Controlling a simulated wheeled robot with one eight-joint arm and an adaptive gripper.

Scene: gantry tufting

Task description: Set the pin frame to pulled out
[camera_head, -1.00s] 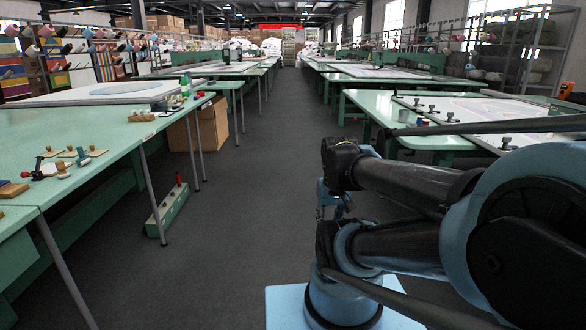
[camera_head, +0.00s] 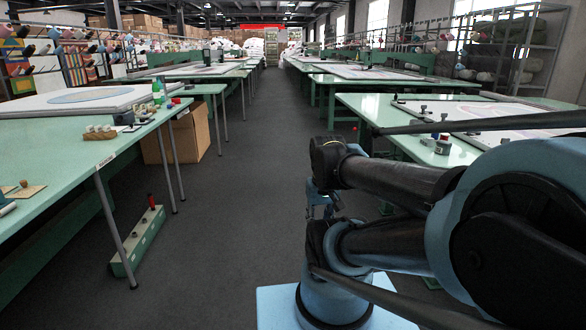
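I cannot tell for sure which thing is the pin frame or whether it is pulled out. One white framed panel (camera_head: 70,104) with a pale blue oval lies flat on the left green table. Another framed panel (camera_head: 480,110) with dark clamps along its edge lies on the right green table, partly hidden by my arm. My gripper (camera_head: 322,211) hangs below my folded wrist over the aisle, apart from both tables. It is small and partly hidden, so its opening is unclear.
The grey aisle ahead is clear between rows of green tables. A green box (camera_head: 138,240) with a red knob stands on the floor by the left table legs. A cardboard box (camera_head: 182,136) stands under the left table. Several bobbins (camera_head: 100,132) sit on that table.

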